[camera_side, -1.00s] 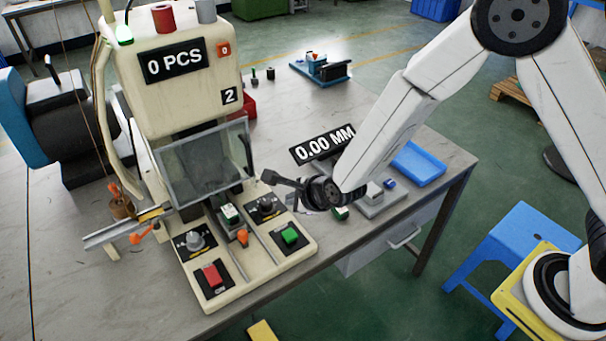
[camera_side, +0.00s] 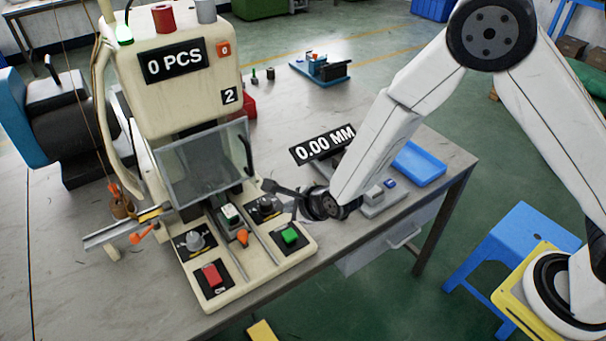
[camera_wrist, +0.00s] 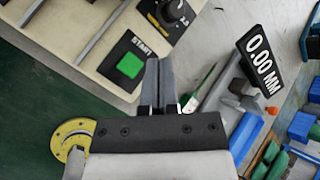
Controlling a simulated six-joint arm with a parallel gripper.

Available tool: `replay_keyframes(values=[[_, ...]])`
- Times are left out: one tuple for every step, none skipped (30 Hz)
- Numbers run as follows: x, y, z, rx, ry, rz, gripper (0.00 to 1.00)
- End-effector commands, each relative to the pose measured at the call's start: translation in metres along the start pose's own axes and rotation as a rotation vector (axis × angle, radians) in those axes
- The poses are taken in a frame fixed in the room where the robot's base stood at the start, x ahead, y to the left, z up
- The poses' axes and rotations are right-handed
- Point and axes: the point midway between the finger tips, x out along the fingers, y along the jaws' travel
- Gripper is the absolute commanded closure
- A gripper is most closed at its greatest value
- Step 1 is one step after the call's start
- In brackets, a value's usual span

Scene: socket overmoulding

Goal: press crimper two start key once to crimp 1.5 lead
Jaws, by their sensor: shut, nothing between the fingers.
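Crimper two (camera_side: 180,95) is the cream machine marked "2", its counter (camera_side: 173,61) reading 0 PCS. Its green start key (camera_side: 290,236) is at the right front of the base, and it also shows in the wrist view (camera_wrist: 130,65), under the word START. My gripper (camera_side: 294,221) is shut and empty, pointing down just above the green key in the side view. In the wrist view, the closed fingers (camera_wrist: 161,64) appear just right of the green key. Contact with the key cannot be told. I cannot make out the 1.5 lead.
A red key (camera_side: 211,275), a grey knob (camera_side: 193,240) and a black dial (camera_side: 265,206) share the machine base. A clear guard (camera_side: 203,160) stands behind them. A 0.00 MM display (camera_side: 323,145) and a blue tray (camera_side: 418,163) are to the right.

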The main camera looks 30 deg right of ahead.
Motion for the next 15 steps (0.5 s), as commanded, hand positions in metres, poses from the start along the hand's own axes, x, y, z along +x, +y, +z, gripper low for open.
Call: replay_keyframes(values=[[0.004, 0.003, -0.004, 0.000, 0.002, 0.002, 1.00], [0.006, 0.005, -0.005, 0.000, 0.003, 0.003, 1.00], [0.009, 0.007, -0.007, 0.000, 0.002, 0.002, 1.00], [0.011, 0.009, -0.009, -0.001, 0.002, 0.002, 1.00], [0.013, 0.010, -0.010, -0.001, 0.001, 0.002, 1.00], [0.016, 0.012, -0.012, -0.001, 0.001, 0.002, 1.00], [0.019, 0.014, -0.014, -0.001, 0.001, 0.002, 1.00], [0.021, 0.016, -0.016, 0.000, 0.002, 0.002, 1.00], [0.024, 0.018, -0.018, 0.000, 0.001, 0.002, 1.00], [0.025, 0.019, -0.020, 0.000, 0.001, 0.002, 1.00], [0.028, 0.021, -0.021, 0.000, 0.001, 0.002, 1.00], [0.030, 0.022, -0.023, -0.001, 0.000, 0.002, 1.00], [0.032, 0.024, -0.024, -0.001, 0.001, 0.002, 1.00], [0.034, 0.025, -0.025, -0.001, 0.001, 0.002, 1.00], [0.036, 0.027, -0.027, -0.001, 0.001, 0.002, 1.00]])
